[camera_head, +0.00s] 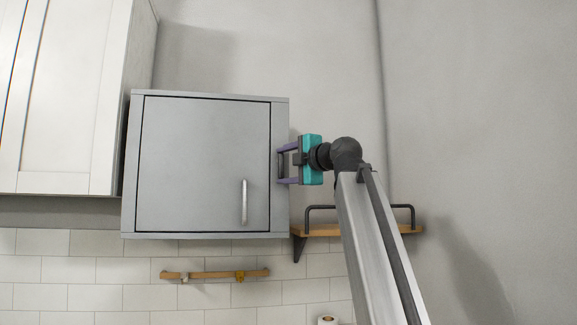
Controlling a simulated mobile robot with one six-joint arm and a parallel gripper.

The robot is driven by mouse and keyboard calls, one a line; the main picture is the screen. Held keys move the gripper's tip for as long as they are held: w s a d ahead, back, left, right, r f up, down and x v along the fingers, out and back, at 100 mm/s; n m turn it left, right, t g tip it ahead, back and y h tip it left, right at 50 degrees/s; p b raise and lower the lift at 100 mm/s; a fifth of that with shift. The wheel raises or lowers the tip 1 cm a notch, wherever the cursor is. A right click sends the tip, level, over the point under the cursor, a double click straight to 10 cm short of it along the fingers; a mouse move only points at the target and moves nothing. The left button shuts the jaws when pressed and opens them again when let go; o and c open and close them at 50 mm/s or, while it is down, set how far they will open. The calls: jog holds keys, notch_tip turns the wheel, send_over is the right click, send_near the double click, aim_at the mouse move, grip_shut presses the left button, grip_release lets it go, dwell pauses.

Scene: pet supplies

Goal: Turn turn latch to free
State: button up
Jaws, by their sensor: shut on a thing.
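A grey wall cabinet (130,170) hangs in the middle of the view, and its front door (200,150) is shut. A pale vertical bar handle (244,202) sits low on the right part of the door. The turn latch (283,165) is a small dark piece at the cabinet's right edge, mostly hidden between my fingers. My gripper (281,166), with purple fingers and a teal body, reaches in from the right and is shut on the latch. The latch's exact angle is too small to tell.
A white cupboard (70,90) stands close at the left. A wooden shelf with a dark rail (330,230) is below my arm at the right. A wooden hook rail (215,274) is on the tiles below. The space in front of the door looks clear.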

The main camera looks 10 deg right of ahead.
aim_at(281, 165)
jog(key=shift+f, duration=0.15)
jog(key=o, duration=1.1)
jog(key=shift+c, duration=0.2)
jog(key=shift+s, duration=0.15)
jog(key=p+v, duration=0.3)
jog(key=shift+s+r, duration=0.1)
jog(key=shift+r, duration=0.1)
jog(key=p+v, duration=0.9)
jog(key=v, duration=0.1)
jog(key=shift+s+d+f, duration=0.1)
jog(key=shift+s+f, duration=0.1)
